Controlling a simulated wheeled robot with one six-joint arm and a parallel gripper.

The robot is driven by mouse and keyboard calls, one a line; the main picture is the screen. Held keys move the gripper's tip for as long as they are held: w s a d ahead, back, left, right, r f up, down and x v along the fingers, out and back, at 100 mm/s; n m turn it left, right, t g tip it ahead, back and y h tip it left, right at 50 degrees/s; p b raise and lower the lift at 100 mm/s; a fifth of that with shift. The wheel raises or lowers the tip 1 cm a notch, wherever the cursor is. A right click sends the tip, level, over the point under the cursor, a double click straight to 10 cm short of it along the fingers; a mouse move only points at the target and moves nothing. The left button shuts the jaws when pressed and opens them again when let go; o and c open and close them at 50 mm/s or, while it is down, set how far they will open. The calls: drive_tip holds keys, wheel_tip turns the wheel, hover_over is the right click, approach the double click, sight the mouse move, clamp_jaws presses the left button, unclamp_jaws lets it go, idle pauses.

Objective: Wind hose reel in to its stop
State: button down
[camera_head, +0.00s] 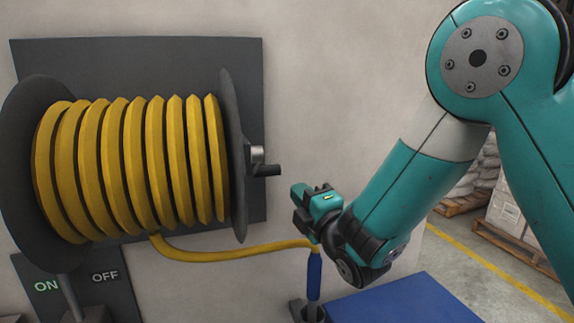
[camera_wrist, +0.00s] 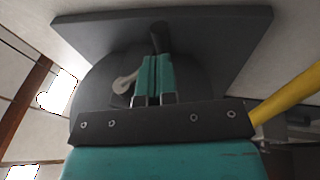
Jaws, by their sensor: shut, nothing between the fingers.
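The hose reel (camera_head: 240,150) is mounted on a dark plate on the wall at left, with yellow hose (camera_head: 130,165) wound in several turns. Its dark crank handle (camera_head: 267,170) sticks out to the right beside a pale metal stub (camera_head: 257,153). My gripper (camera_head: 298,190) is shut and empty, just right of and slightly below the handle, apart from it. In the wrist view, the shut teal fingers (camera_wrist: 155,72) point at the reel's dark side disc (camera_wrist: 95,85). A dark peg (camera_wrist: 157,38), apparently the handle, shows just beyond the fingertips. I cannot tell whether they touch it there.
Loose hose runs from under the reel to a blue nozzle (camera_head: 314,278) below my gripper. A lever (camera_head: 70,297) stands beside ON and OFF lettering at lower left. A blue surface (camera_head: 400,302) lies at lower right. Loaded pallets (camera_head: 505,240) stand behind my arm.

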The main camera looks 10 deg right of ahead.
sight(281, 174)
drive_tip(key=p+x, duration=0.3)
drive_tip(key=x, duration=0.1)
drive_tip(key=shift+r, duration=0.3)
drive_tip(key=shift+w+a+f+p, duration=0.1)
drive_tip(key=shift+w+a+p, duration=0.25)
drive_tip(key=shift+w+p, duration=0.4)
drive_tip(key=shift+w+a+f+t+b, duration=0.1)
drive_tip(key=shift+f+t+b, duration=0.15)
drive_tip(key=shift+b, duration=0.9)
